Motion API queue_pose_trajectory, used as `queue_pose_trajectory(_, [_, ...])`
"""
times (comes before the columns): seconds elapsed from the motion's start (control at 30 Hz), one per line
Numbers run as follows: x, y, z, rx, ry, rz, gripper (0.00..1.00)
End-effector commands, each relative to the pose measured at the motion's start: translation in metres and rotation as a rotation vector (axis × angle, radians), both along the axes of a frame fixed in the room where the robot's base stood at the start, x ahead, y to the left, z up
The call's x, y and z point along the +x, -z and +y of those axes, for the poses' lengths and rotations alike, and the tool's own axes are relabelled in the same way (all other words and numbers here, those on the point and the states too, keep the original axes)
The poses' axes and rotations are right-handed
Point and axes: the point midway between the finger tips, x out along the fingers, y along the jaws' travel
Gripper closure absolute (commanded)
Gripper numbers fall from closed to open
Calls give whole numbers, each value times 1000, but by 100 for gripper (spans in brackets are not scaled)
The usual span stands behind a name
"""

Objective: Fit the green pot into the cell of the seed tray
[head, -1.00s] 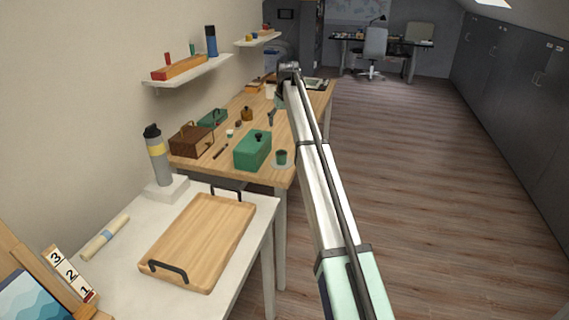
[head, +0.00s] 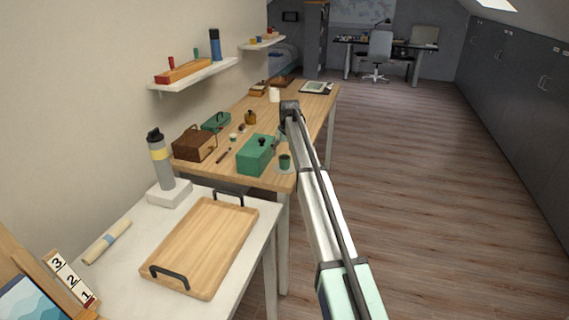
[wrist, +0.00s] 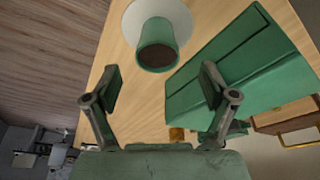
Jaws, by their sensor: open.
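The green pot (head: 284,162) stands upright on a round white saucer (head: 284,171) near the right edge of the wooden table. In the wrist view the pot (wrist: 157,46), with a dark brown inside, lies beyond my gripper (wrist: 162,86). The gripper is open and empty, its fingers apart and not touching the pot. A green lidded box (head: 256,155) stands left of the pot. I cannot make out a seed tray with cells in either view.
On the wooden table (head: 230,172) stand a brown basket (head: 194,143), a smaller green box (head: 215,122) and an amber jar (head: 250,117). A white table in front holds a wooden tray (head: 205,245) and a grey bottle (head: 160,160). The floor to the right is clear.

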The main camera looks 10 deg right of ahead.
Motion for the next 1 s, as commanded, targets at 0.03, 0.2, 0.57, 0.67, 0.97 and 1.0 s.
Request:
queue_pose_trajectory(0.03, [1, 2, 0, 0, 0, 0, 16])
queue_pose_trajectory(0.2, [3, 8, 0, 0, 0, 2, 16])
queue_pose_trajectory(0.57, [15, 49, -1, 0, 0, 2, 16])
queue_pose_trajectory(0.67, [15, 54, -1, 0, 0, 1, 16])
queue_pose_trajectory(0.97, [15, 53, -1, 0, 0, 0, 66])
queue_pose_trajectory(1.0, [15, 53, -1, 0, 0, 1, 80])
